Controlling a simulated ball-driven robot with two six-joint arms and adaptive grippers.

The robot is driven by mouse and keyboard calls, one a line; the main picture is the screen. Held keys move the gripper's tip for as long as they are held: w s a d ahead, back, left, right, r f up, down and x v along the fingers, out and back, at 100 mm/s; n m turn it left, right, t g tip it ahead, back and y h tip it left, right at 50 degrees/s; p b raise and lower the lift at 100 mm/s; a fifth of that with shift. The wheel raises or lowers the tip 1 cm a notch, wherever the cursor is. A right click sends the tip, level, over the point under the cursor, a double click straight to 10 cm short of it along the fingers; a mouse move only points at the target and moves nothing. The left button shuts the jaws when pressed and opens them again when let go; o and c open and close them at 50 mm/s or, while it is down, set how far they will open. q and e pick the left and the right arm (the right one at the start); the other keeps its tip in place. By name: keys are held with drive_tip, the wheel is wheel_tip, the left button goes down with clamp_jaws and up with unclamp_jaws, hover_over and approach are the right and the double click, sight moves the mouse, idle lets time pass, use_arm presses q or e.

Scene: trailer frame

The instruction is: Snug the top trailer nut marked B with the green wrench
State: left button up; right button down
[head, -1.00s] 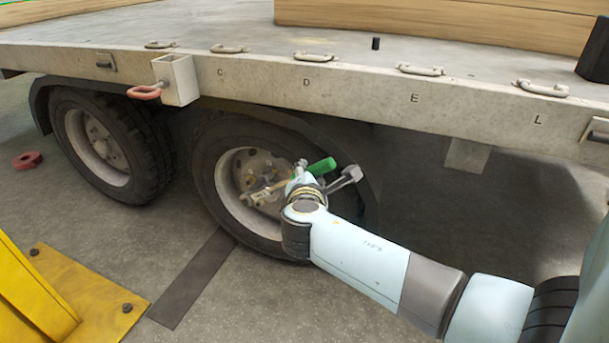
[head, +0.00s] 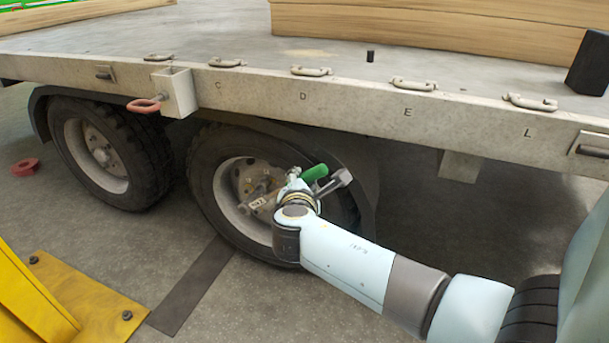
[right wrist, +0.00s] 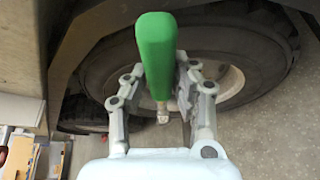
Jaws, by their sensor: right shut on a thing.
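The green wrench (head: 315,173) is in front of the hub of the right-hand trailer wheel (head: 200,185). My right gripper (head: 318,182) is shut on its green handle, which also shows between the fingers in the right wrist view (right wrist: 157,50). The metal shaft reaches left toward the hub (head: 246,182). I cannot tell whether the wrench's head is on a nut. The nuts are small and partly hidden by the wrench and gripper, and no letter B is readable. My left gripper is out of view.
The trailer bed edge (head: 350,105), with letters C, D, E and L, overhangs the wheels. A second wheel (head: 105,150) stands to the left. A yellow stand (head: 90,305) is at lower left. A red ring (head: 25,167) lies on the floor.

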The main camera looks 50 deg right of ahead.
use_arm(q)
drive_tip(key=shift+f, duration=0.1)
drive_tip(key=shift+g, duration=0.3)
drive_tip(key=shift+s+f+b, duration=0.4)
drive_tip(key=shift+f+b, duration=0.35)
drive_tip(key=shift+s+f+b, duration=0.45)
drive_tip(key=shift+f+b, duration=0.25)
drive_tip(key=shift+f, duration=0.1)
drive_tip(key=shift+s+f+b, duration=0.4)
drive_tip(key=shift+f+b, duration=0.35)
use_arm(e)
drive_tip(key=shift+s+d+f+m+t, duration=0.2)
drive_tip(key=shift+s+f+m, duration=0.2)
drive_tip(key=shift+f, duration=0.25)
drive_tip(key=shift+s+d+f+m+t, duration=0.15)
drive_tip(key=shift+s+f+m, duration=0.2)
drive_tip(key=shift+f, duration=0.3)
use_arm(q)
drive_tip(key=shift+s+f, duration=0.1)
use_arm(e)
drive_tip(key=shift+s+f, duration=0.1)
